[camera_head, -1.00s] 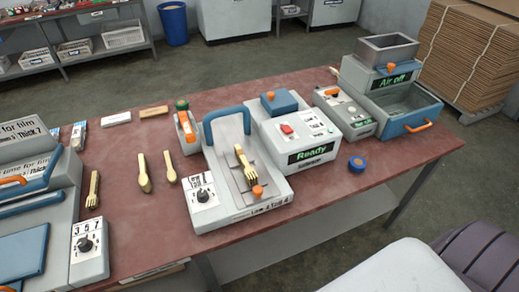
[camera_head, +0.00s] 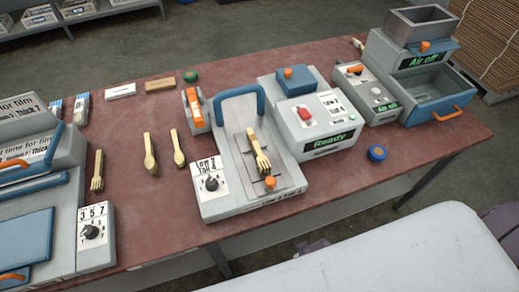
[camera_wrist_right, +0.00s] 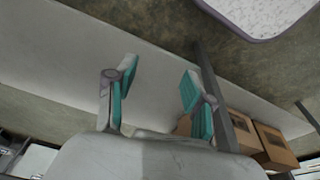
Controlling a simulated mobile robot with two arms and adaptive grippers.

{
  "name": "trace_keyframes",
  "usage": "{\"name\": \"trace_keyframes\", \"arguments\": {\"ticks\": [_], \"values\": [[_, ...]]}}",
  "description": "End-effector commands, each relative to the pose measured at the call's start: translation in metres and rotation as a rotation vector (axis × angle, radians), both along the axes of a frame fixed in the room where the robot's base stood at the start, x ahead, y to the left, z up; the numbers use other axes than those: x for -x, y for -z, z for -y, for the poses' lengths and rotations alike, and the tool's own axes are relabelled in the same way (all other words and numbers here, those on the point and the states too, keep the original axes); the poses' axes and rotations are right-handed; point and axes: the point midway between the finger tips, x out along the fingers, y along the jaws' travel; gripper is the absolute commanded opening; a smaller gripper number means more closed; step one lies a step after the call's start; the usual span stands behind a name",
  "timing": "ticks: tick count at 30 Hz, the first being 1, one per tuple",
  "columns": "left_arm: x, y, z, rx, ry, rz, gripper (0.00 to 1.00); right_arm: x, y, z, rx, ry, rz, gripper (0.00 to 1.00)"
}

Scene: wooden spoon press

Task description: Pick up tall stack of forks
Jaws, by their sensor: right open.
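Wooden forks (camera_head: 260,156) lie in the press (camera_head: 223,150), tines toward me; they look thicker than one fork, but I cannot count the layers. Another wooden fork or fork stack (camera_head: 97,170) lies flat on the red table at the left, beside the left machine. Two wooden spoon-shaped pieces (camera_head: 150,153) (camera_head: 179,148) lie between it and the press. My right gripper (camera_wrist_right: 158,80) is open in the right wrist view, with teal pads apart and nothing between them. No forks show in that view. My left gripper is not in view.
The red table (camera_head: 160,215) is bare in front of the spoons. A sealing machine (camera_head: 318,125) reading "Ready" stands right of the press, with an "Air off" machine (camera_head: 415,75) beyond. A blue roll (camera_head: 376,153) lies near the front edge. Cardboard boxes (camera_wrist_right: 250,138) show in the wrist view.

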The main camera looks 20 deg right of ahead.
Motion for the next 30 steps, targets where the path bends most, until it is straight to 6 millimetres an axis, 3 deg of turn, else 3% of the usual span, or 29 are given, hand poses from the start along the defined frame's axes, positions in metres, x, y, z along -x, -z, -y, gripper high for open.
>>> {"name": "trace_keyframes", "arguments": {"ticks": [3,11,18,24,30], "values": [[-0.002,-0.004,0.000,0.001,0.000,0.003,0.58,-0.018,-0.052,-0.003,-0.005,0.004,0.032,0.53],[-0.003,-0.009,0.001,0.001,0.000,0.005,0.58,-0.040,-0.150,-0.010,-0.019,0.018,0.122,0.53],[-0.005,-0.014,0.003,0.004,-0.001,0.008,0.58,-0.075,-0.242,-0.024,-0.064,0.069,0.397,0.53],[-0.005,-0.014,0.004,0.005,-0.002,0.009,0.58,-0.108,-0.277,-0.036,-0.094,0.108,0.655,0.53],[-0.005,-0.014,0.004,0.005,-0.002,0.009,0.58,-0.129,-0.301,-0.047,-0.117,0.128,0.863,0.53]]}}
